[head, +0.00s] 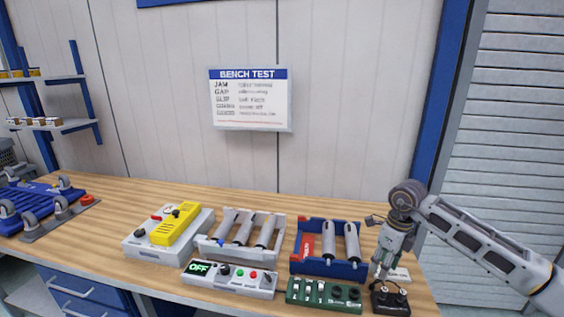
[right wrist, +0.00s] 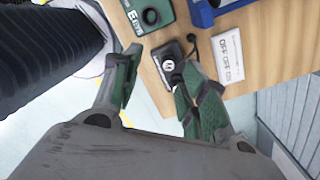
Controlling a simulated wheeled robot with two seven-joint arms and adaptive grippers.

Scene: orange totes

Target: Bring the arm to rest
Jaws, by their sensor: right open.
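My right arm comes in from the right in the head view. My right gripper (head: 383,275) points down above the right end of the wooden bench, over a small black box with knobs (head: 390,300). In the right wrist view the right gripper (right wrist: 155,110) has its green-padded fingers apart with nothing between them. The black box (right wrist: 172,62) shows beyond the fingertips there, with a dark lead or lever on it. I cannot tell whether a finger touches it. My left gripper is not in view.
The bench (head: 150,200) holds a yellow-topped control box (head: 175,223), a grey roller tray (head: 240,230), a blue roller tray (head: 328,268), an OFF panel (head: 230,279) and a green switch box (head: 323,292). A white card (head: 398,274) lies beside the gripper. Open floor shows past the bench's right edge.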

